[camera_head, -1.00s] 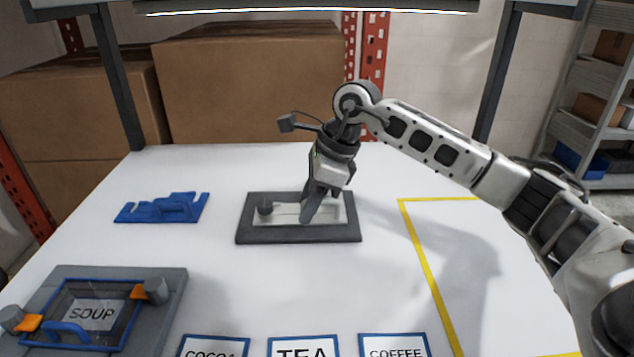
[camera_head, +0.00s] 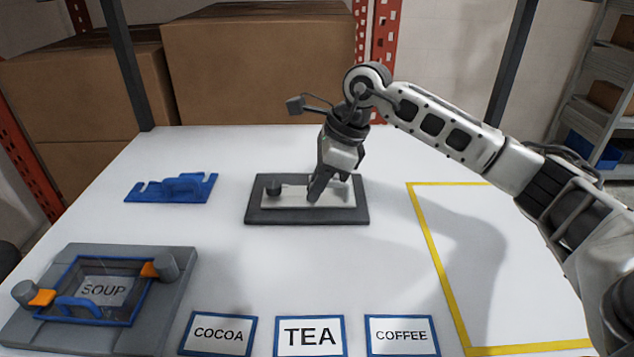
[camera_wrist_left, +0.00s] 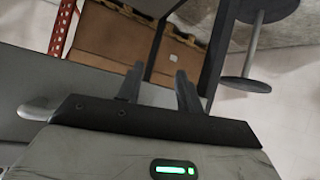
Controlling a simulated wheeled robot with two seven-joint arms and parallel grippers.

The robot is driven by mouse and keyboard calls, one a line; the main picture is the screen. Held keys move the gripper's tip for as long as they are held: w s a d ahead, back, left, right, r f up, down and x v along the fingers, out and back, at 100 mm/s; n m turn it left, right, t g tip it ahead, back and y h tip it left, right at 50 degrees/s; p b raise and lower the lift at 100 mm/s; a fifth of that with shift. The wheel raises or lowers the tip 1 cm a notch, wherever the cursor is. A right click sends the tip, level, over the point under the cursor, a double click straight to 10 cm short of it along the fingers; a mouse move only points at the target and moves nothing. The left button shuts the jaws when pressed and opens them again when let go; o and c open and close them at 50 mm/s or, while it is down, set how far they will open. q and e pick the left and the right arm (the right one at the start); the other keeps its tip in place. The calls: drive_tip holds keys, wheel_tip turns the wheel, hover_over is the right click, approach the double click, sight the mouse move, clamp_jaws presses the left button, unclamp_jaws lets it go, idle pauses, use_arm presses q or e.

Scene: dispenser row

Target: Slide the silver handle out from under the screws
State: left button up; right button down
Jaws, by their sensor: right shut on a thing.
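A dark rectangular frame (camera_head: 350,218) lies on the white table around a pale plate. A dark round screw knob (camera_head: 273,188) stands at its left part. My right gripper (camera_head: 314,197) points down over the middle of the plate, shut on what seems to be the silver handle (camera_head: 295,190). The fingers hide most of the grip, and I cannot tell the handle's full outline or see a second screw. My left gripper (camera_wrist_left: 158,88) is open and empty in the left wrist view, off the head view.
A blue notched holder (camera_head: 172,188) lies at the left. A grey fixture (camera_head: 160,315) with a SOUP panel is at the front left. COCOA (camera_head: 218,334), TEA (camera_head: 309,337) and COFFEE (camera_head: 402,335) cards lie in front. A yellow outline (camera_head: 432,255) encloses clear table at the right.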

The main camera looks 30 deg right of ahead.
drive_tip(key=shift+s+a+b, duration=0.15)
drive_tip(key=shift+s+a, duration=0.45)
drive_tip(key=shift+s, duration=0.4)
drive_tip(key=shift+s+a+b, duration=0.2)
drive_tip(key=shift+s+a, duration=0.45)
drive_tip(key=shift+s, duration=0.35)
drive_tip(key=shift+s+a+b, duration=0.15)
drive_tip(key=shift+s+a, duration=0.45)
drive_tip(key=shift+s, duration=0.4)
drive_tip(key=shift+r, duration=0.15)
wheel_tip(320, 180, up, 6)
drive_tip(key=p, duration=0.4)
